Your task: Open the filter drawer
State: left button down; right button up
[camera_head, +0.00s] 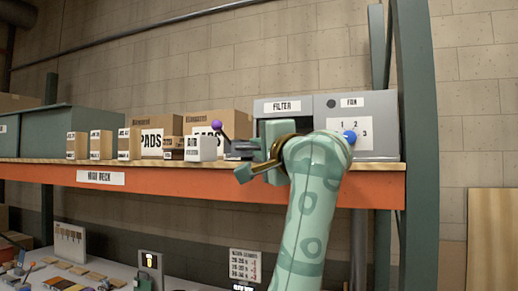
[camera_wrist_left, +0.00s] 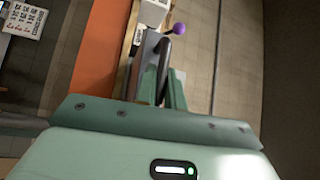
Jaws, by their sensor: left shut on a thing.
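The grey filter housing (camera_head: 268,106) with its FILTER label stands at the right of the high shelf, and a dark recess shows below the label. A grey piece (camera_head: 238,146) sits in front and to the left of it, beside a short lever with a purple knob (camera_head: 217,125). My left gripper (camera_head: 250,160) is at this piece, its fingers shut on it. In the left wrist view the grey piece (camera_wrist_left: 150,48) lies at the fingers (camera_wrist_left: 162,88), with the purple knob (camera_wrist_left: 179,29) beyond. My arm hides much of the housing front, so I cannot tell how far the drawer stands out.
A fan panel (camera_head: 345,105) with a blue knob (camera_head: 350,136) adjoins the housing on the right. A small white box (camera_head: 200,149) and cartons (camera_head: 160,136) stand to the left on the orange-edged shelf (camera_head: 150,179). A green upright post (camera_head: 415,130) is at the right.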

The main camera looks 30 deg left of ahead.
pick_arm(q)
jog(key=c, duration=1.6)
grip_release()
jog(key=shift+c, duration=0.2)
jog(key=shift+o, duration=0.8)
jog(key=shift+w, duration=0.1)
jog(key=b+v, duration=0.5)
jog(key=v, duration=1.1)
jog(key=shift+d+f, duration=0.15)
